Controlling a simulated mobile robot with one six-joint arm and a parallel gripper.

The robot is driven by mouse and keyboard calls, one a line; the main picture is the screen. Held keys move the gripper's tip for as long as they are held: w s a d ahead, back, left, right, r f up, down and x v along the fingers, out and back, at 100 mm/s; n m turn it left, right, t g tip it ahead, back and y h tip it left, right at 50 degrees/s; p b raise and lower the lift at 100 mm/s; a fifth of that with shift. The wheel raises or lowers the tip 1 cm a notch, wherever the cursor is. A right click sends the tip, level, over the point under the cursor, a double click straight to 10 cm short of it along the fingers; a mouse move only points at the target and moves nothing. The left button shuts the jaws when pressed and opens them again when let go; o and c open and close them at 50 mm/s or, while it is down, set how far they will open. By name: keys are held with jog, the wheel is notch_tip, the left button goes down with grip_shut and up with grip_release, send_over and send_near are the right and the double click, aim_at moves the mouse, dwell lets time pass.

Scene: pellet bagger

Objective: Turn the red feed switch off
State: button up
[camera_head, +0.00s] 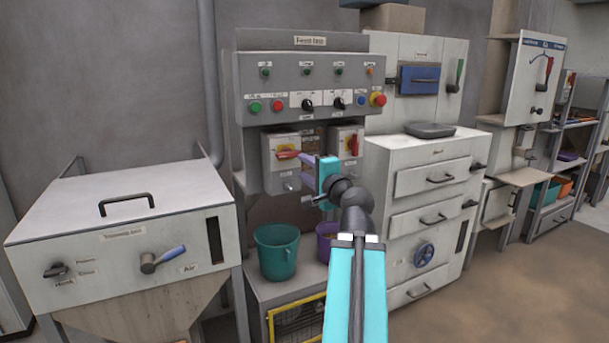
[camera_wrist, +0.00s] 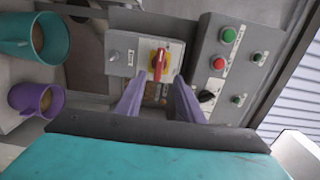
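The red feed switch (camera_head: 287,154) is a red handle on a yellow plate, on a grey box below the feed panel. Its handle lies about level in the head view. In the wrist view the red handle (camera_wrist: 158,64) points lengthwise toward my gripper, in line with the gap between the fingers. My gripper (camera_wrist: 158,84) has two purple fingers, spread apart with nothing held between them. In the head view my gripper (camera_head: 296,170) is in front of and just right of the switch box. The fingertips are close to the handle; contact cannot be told.
A second switch box with an upright red handle (camera_head: 355,145) is close on the right. The button panel (camera_head: 310,88) is above. A teal bucket (camera_head: 276,252) and a purple bucket (camera_head: 326,240) stand below. A drawer cabinet (camera_head: 405,155) stands to the right.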

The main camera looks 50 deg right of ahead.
jog(key=shift+b+v, duration=0.95)
jog(key=shift+b, duration=0.55)
jog(key=shift+f, duration=0.1)
